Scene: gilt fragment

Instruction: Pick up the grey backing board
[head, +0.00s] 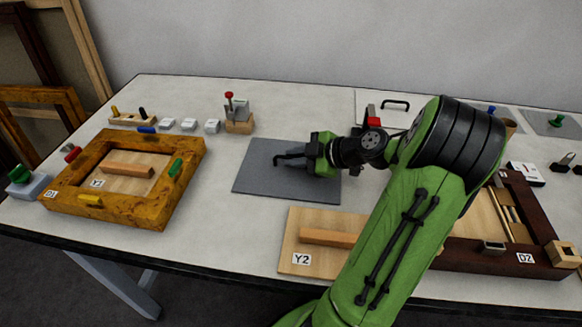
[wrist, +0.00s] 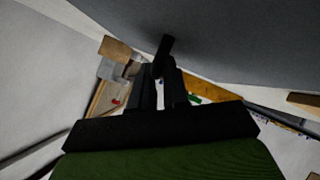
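The grey backing board (head: 262,180) is a flat dark grey sheet near the middle of the table, with a thin black handle on top. It fills the upper part of the wrist view (wrist: 240,35). My gripper (head: 298,160) is over the board, pointing left in the head view. In the wrist view its two fingers (wrist: 162,80) stand close together with the black handle (wrist: 165,50) between their tips, and they look closed on it. The gripper hides the handle's right end. I cannot tell whether the board is raised off the table.
The gilt frame (head: 180,180) lies to the left with panel Y1 (head: 150,185) in it. A red-handled toggle clamp (head: 238,112) stands behind. Panel Y2 (head: 295,240) is in front. A dark frame (head: 480,258) lies right, partly behind my arm. White table is clear around the board's left side.

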